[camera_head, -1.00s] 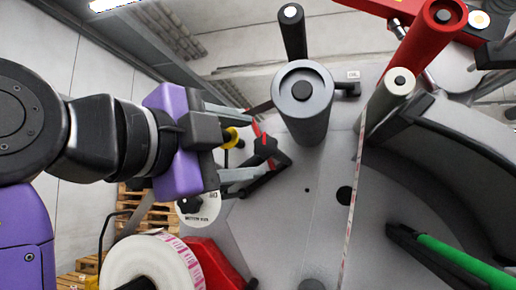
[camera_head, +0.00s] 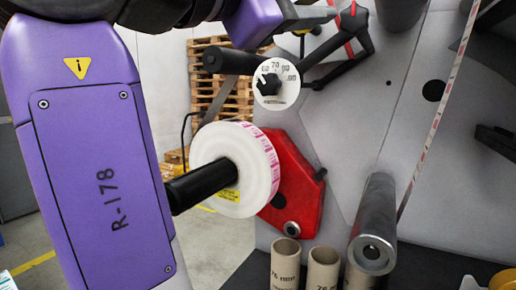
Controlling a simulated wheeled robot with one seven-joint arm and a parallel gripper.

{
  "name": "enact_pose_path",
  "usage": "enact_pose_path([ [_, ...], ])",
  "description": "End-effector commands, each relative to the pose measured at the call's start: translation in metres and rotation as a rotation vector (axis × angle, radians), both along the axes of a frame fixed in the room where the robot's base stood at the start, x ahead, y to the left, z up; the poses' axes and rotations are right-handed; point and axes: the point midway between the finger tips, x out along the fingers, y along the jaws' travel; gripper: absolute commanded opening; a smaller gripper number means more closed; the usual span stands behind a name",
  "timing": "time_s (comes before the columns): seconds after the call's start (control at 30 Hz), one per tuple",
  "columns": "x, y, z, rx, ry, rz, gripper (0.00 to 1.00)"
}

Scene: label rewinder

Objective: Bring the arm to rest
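My arm's purple link (camera_head: 95,150) fills the left side of the head view. My gripper (camera_head: 308,16) is at the top edge, where only its lower grey part shows beside a purple section. The rest of it is cut off, so I cannot see both fingers or anything between them. It appears above the white dial (camera_head: 276,85) in the picture; its distance from the machine is unclear.
The grey rewinder panel (camera_head: 375,125) fills the right. A label roll (camera_head: 225,150) sits on a black spindle by a red bracket (camera_head: 290,185). A metal roller (camera_head: 374,225) juts out, with cardboard cores (camera_head: 322,268) below. Pallets (camera_head: 225,75) stand behind.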

Motion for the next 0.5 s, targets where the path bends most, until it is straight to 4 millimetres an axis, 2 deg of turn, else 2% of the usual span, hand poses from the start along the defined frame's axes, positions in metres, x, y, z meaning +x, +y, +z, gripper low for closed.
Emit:
enact_pose_path([
  [0.03,0.001,0.006,0.012,-0.059,-0.005,0.033,0.59],
  [0.1,0.008,0.02,0.018,-0.163,0.002,0.085,0.59],
  [0.23,0.026,0.049,0.006,-0.36,0.021,0.164,0.59],
  [0.37,0.041,0.072,-0.019,-0.524,0.038,0.222,0.59],
  [0.5,0.055,0.093,-0.062,-0.701,0.059,0.284,0.59],
])
